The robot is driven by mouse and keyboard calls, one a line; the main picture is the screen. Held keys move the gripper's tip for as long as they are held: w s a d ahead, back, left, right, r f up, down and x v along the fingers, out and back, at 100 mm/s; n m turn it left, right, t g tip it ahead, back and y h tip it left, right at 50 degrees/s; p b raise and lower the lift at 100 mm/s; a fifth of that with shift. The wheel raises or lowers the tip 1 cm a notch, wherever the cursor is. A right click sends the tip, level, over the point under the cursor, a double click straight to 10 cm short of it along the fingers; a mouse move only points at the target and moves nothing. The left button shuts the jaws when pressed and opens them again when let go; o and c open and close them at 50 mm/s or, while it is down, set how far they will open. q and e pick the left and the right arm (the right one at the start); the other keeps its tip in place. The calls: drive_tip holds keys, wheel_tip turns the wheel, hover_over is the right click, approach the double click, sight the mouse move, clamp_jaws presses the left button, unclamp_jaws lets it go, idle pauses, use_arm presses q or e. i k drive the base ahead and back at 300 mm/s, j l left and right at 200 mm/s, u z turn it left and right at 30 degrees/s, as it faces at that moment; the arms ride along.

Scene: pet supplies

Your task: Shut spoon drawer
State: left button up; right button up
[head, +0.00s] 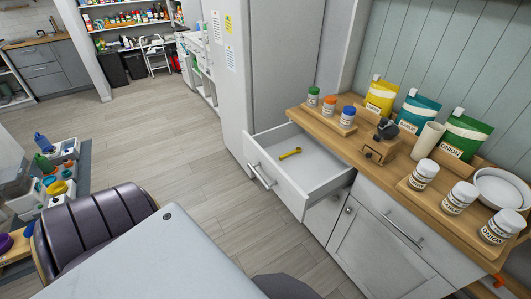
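The spoon drawer (276,185) is pulled well out from the white cabinet under the wooden counter. Its front carries a metal bar handle (262,177) and faces left in the picture. A yellow spoon (290,153) lies on the drawer's floor near the back side wall. The drawer is otherwise empty where I can see into it. Neither of my grippers can be made out in the head view.
The counter (345,143) holds jars, pouches and a bowl (502,188). A closed drawer with a handle (402,230) is beside the open one. A tall grey cabinet (283,70) stands behind. Floor (180,150) left of the open drawer is clear.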

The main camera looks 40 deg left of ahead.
sight(302, 180)
drive_tip(key=i+u, duration=0.25)
drive_tip(key=u, duration=0.25)
drive_tip(key=i+u, duration=0.3)
drive_tip(key=u, duration=0.2)
drive_tip(key=i+l+u, duration=0.2)
drive_tip(key=u, duration=0.3)
drive_tip(key=i+l+u, duration=0.25)
drive_tip(key=u, duration=0.25)
